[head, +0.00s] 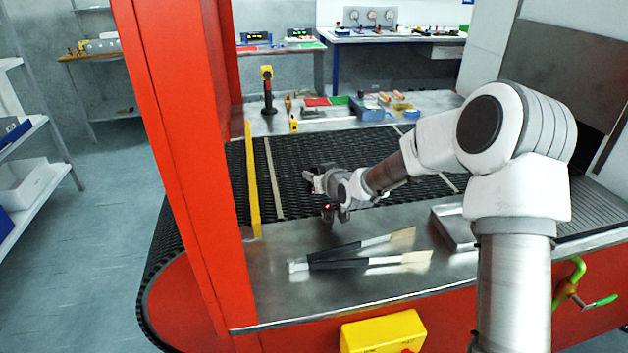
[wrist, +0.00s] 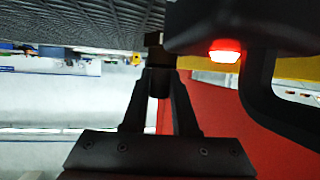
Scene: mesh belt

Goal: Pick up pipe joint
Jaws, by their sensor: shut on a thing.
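My gripper (head: 335,214) hangs low over the near edge of the black mesh belt (head: 290,175), beside the metal ledge. In the wrist view its two black fingers (wrist: 160,72) close in on a small dark, rounded piece (wrist: 160,84), which I take for the pipe joint. A brownish end shows just above the fingertips. In the head view the piece is too small and too hidden by my gripper to make out. I cannot tell whether it touches the belt.
Two long tools with black handles (head: 340,262) lie on the metal ledge (head: 270,300) in front. A metal tray (head: 452,228) is at the right. A red post (head: 185,150) stands at the left. A yellow strip (head: 252,180) crosses the belt. Small items crowd the far bench.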

